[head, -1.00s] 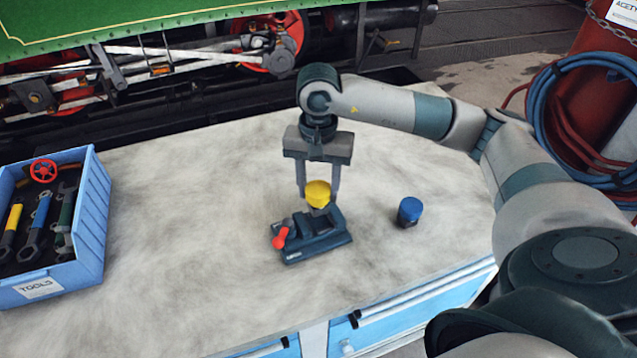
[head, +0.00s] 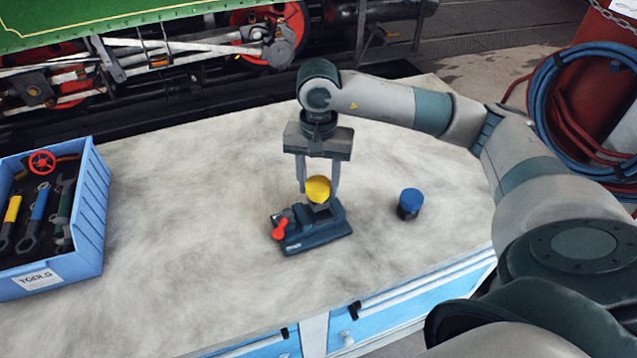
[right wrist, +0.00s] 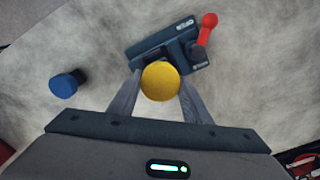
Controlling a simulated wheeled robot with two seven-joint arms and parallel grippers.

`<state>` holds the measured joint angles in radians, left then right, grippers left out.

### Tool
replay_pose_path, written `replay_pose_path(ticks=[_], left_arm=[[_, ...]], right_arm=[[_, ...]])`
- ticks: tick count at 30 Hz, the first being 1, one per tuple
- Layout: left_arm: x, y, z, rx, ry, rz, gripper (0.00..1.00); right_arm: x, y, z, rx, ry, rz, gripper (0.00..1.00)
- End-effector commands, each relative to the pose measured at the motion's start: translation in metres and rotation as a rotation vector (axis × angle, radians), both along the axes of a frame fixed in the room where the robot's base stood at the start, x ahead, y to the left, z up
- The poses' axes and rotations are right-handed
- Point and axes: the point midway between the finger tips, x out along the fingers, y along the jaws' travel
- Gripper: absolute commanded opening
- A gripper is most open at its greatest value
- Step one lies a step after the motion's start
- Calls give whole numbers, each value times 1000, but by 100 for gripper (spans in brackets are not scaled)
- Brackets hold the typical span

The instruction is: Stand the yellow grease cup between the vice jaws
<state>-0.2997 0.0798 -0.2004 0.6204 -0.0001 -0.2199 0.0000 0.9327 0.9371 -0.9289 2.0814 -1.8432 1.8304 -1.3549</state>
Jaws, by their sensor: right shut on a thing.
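The yellow grease cup (head: 317,188) is held between the fingertips of my right gripper (head: 318,186), which points down. It also shows in the right wrist view (right wrist: 160,81), with a finger on each side. The dark blue-grey vice (head: 318,234) with a red handle (head: 280,229) stands on the bench. The cup is over the rear part of the vice; in the right wrist view it overlaps the vice's near edge (right wrist: 165,50). The cup's lower part and the jaw gap are largely hidden, so I cannot tell whether it sits between the jaws. My left gripper is out of view.
A blue-capped cup (head: 410,203) stands on the bench to the right of the vice. A blue tool box (head: 88,215) with several tools is at the left. The bench top (head: 190,210) between box and vice is clear. The locomotive stands behind the bench.

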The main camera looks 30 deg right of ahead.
Motion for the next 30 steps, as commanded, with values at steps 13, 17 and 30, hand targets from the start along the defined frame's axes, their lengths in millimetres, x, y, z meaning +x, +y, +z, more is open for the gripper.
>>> replay_pose_path(ticks=[13, 17, 30], left_arm=[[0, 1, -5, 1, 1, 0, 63], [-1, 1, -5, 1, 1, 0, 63], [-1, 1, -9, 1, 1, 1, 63]], right_arm=[[0, 0, 1, 0, -3, 0, 11], [0, 0, 1, 0, -3, 0, 11], [0, 0, -1, 0, -3, 0, 11]])
